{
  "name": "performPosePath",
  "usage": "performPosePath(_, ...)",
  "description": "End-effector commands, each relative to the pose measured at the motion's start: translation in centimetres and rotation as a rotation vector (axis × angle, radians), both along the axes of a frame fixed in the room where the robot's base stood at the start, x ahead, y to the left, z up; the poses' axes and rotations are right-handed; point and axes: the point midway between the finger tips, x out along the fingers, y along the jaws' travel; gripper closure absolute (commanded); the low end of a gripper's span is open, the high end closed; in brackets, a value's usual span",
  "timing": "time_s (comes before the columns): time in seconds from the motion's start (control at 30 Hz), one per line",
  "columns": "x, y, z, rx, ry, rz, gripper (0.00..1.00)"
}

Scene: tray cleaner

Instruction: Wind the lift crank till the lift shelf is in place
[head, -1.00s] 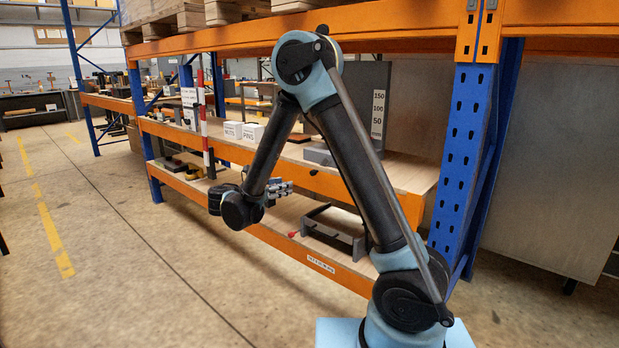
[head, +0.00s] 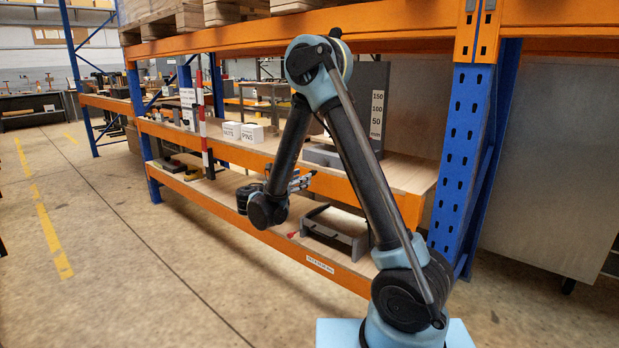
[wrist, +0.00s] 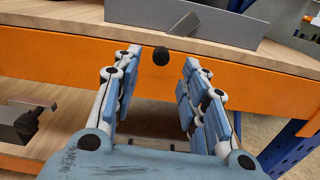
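A dark grey upright panel (head: 378,100) with a white scale marked 150, 100 and 50 stands on the middle shelf in the head view. A low grey housing (head: 320,154) sits beside it and also shows at the top of the wrist view (wrist: 215,28). A round black knob (wrist: 161,56), which may be the crank's handle, shows in front of the orange beam. My gripper (wrist: 163,63) is open, with the knob seen between and slightly beyond its fingertips. In the head view my gripper (head: 302,181) is before the beam. The crank arm and lift shelf cannot be made out.
A grey frame (head: 338,238) with a red-tipped lever (head: 293,234) is on the lower shelf. White boxes labelled NUTS (head: 232,131) and PINS (head: 252,133) stand left on the middle shelf. A blue upright (head: 470,150) bounds the right. The floor at left is clear.

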Motion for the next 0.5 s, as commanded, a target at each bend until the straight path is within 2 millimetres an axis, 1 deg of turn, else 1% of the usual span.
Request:
performPosePath(0.03,0.7,-0.7,0.0,0.000,0.000,-0.003,0.60)
performPosePath(0.1,1.6,-1.4,0.0,0.000,0.000,-0.003,0.60)
performPosePath(0.3,3.8,-3.0,0.0,0.000,0.000,-0.002,0.60)
performPosePath(0.5,4.9,-3.8,0.0,0.000,0.000,-0.001,0.60)
